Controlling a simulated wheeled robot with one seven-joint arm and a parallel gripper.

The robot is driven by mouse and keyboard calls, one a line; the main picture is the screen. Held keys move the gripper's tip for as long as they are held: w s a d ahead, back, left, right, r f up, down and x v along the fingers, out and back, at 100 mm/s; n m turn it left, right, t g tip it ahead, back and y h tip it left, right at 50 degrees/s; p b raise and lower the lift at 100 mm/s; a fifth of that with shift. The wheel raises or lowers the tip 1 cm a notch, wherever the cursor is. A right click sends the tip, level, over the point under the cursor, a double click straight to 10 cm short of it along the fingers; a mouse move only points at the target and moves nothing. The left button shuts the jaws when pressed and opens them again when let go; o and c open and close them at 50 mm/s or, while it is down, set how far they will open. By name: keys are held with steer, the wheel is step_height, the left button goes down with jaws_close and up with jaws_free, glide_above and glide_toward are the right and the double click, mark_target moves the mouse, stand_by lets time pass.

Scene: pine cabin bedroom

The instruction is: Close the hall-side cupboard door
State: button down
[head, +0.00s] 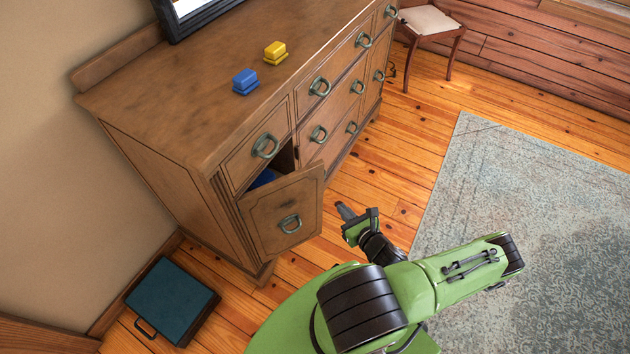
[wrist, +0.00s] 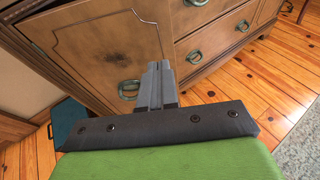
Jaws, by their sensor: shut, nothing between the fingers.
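The cupboard door (head: 283,213) is at the lower near end of the wooden dresser (head: 150,90). It stands ajar, with a dark gap along its top and a blue thing (head: 263,178) showing inside. A ring handle (head: 290,223) is on its front. In the wrist view the door (wrist: 95,45) fills the upper left, with its handle (wrist: 128,88) left of my fingers. My gripper (head: 345,211) is shut and empty, just right of the door in the head view. In the wrist view the closed fingers (wrist: 158,70) point toward the door's right part; I cannot tell whether they touch it.
A blue box (head: 245,82) and a yellow box (head: 275,52) sit on the dresser top, by a dark frame (head: 190,12). A dark teal case (head: 170,300) lies on the floor at left. A rug (head: 540,220) and a chair (head: 430,22) are at right.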

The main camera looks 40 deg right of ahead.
mark_target(317, 181)
steer(key=b+x, duration=0.1)
steer(key=x, duration=0.5)
steer(key=b+x, duration=0.2)
steer(key=x, duration=0.3)
steer(key=shift+w+r, duration=0.15)
steer(key=shift+w, duration=0.8)
steer(key=shift+r, duration=0.1)
steer(key=shift+d, duration=0.1)
